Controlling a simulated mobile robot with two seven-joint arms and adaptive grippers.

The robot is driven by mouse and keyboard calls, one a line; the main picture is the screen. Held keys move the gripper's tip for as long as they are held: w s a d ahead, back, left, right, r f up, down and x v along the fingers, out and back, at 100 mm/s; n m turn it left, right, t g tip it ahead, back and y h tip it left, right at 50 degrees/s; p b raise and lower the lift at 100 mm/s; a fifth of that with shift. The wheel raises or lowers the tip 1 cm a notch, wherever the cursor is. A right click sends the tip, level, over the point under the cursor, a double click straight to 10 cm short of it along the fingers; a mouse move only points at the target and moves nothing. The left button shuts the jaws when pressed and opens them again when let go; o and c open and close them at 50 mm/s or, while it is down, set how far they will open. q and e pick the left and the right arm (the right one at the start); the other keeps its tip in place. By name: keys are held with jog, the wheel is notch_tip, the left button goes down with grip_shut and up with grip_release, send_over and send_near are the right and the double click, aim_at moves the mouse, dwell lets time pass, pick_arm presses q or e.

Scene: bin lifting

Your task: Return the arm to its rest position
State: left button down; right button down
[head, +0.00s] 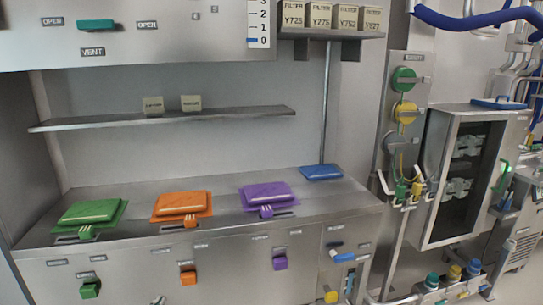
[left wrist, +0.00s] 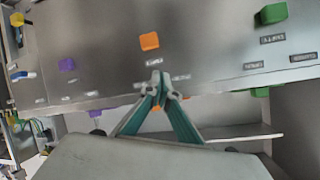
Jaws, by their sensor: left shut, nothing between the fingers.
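My left gripper (head: 158,299) barely shows at the bottom edge of the head view, in front of the bench's front panel. In the left wrist view my left gripper (left wrist: 160,84) has teal fingers that meet at the tips, shut and empty. That view is upside down; an orange knob (left wrist: 149,41) is near the fingertips in the picture, with a purple knob (left wrist: 67,64) to the left and a green knob (left wrist: 273,13) at the upper right. The fingers appear apart from the knobs. My right gripper is not in view.
The steel bench (head: 335,193) carries a green lid (head: 91,213), an orange lid (head: 182,204), a purple lid (head: 268,194) and a blue lid (head: 321,172). A shelf (head: 230,117) with two small blocks hangs above. An open-fronted cabinet (head: 427,180) stands at the right.

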pick_arm(q)
jog(key=s+d+f+h, duration=0.1)
jog(key=s+d+f, duration=0.3)
jog(key=s, duration=0.5)
jog(key=s+d+f+g+h, duration=0.1)
jog(key=s+d+f, duration=0.3)
jog(key=s, duration=0.5)
jog(key=s+d+f+m+g+h, duration=0.1)
jog(key=s+d+f, duration=0.3)
jog(key=s, duration=0.5)
jog(key=shift+s+f+h, duration=0.25)
jog(key=shift+f+h, duration=0.1)
jog(key=shift+h, duration=0.35)
jog(key=shift+d, duration=0.1)
